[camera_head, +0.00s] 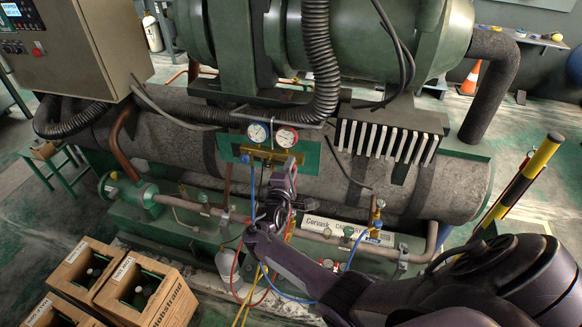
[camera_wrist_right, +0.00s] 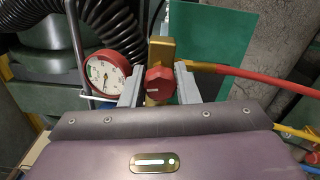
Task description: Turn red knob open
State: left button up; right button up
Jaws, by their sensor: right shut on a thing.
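The red knob (camera_wrist_right: 158,80) sits on the brass manifold (camera_wrist_right: 161,50) in the right wrist view, between the two grey fingers of my right gripper (camera_wrist_right: 158,88). The fingers are shut on it. In the head view my right gripper (camera_head: 288,170) reaches up to the right side of the gauge manifold (camera_head: 262,154) and hides the knob. A red gauge (camera_head: 286,137) and a blue-rimmed gauge (camera_head: 258,132) stand above the manifold. The red gauge also shows left of the fingers in the wrist view (camera_wrist_right: 106,73). My left gripper is not in view.
Red, blue and yellow hoses (camera_head: 236,265) hang below the manifold near my right arm. A ribbed black hose (camera_head: 322,70) runs close above. Wooden crates with bottles (camera_head: 150,292) stand at the lower left. A yellow-black post (camera_head: 531,170) stands at the right.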

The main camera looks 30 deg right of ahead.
dwell(0.5)
jog(key=o, duration=1)
jog(key=shift+c, duration=0.2)
jog(key=b+v, duration=0.1)
jog(key=v, duration=0.6)
jog(key=shift+s+a, duration=0.2)
jog(key=shift+a, duration=0.1)
